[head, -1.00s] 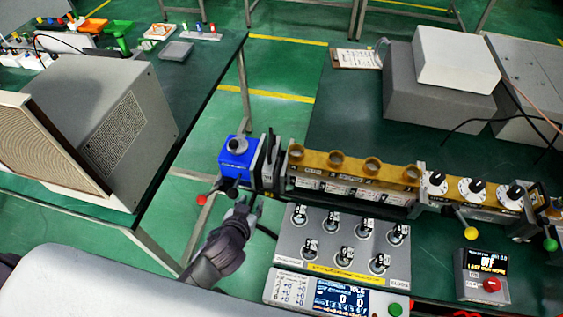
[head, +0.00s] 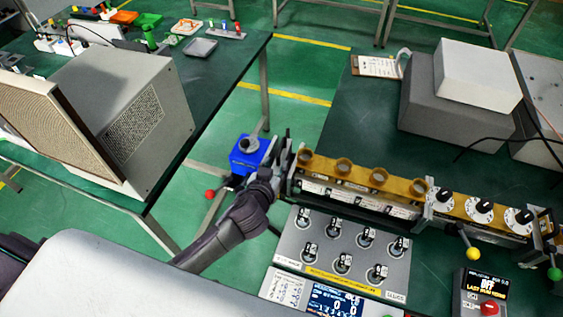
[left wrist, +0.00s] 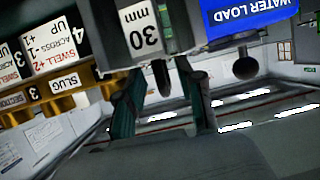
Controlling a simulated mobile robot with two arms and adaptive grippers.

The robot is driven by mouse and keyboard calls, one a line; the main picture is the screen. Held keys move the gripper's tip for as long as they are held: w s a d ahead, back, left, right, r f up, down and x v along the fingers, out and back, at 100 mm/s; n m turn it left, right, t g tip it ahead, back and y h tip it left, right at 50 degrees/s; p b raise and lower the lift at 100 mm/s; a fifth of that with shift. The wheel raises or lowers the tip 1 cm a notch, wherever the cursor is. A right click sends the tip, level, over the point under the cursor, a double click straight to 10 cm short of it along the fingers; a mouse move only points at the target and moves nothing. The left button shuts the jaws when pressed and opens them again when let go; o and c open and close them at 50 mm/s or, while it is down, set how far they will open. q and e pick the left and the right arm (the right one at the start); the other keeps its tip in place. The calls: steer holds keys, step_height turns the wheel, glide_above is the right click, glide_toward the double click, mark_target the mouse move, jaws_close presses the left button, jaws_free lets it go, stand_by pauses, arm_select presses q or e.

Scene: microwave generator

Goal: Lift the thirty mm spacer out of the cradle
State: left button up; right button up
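The thirty mm spacer (left wrist: 143,35), a grey block with a white "30 mm" label, shows upside down at the top of the left wrist view, with a dark knob below it. In the head view it is hard to make out among the dark upright plates (head: 282,150) between the blue water load (head: 250,154) and the brass row. My left gripper (head: 266,180) is just in front of these plates. In the left wrist view its fingers (left wrist: 160,88) stand apart on either side of the knob, with visible gaps. The spacer's seat in the cradle is hidden. My right gripper is not in view.
The brass row with several rings (head: 343,168) runs right from the plates. A grey switch panel (head: 322,265) lies in front of it. A red-tipped lever (head: 210,194) sticks out below the water load. Grey boxes (head: 450,110) stand at the back right.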

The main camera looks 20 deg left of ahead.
arm_select(q)
steer(key=shift+w+d+p, duration=0.1)
steer(key=shift+w+p, duration=0.2)
steer(key=shift+w, duration=0.25)
steer(key=p+x, duration=0.1)
steer(key=x, duration=0.2)
steer(key=shift+w+f, duration=0.4)
steer(key=shift+w, duration=0.2)
jaws_close()
steer(key=shift+r, duration=0.15)
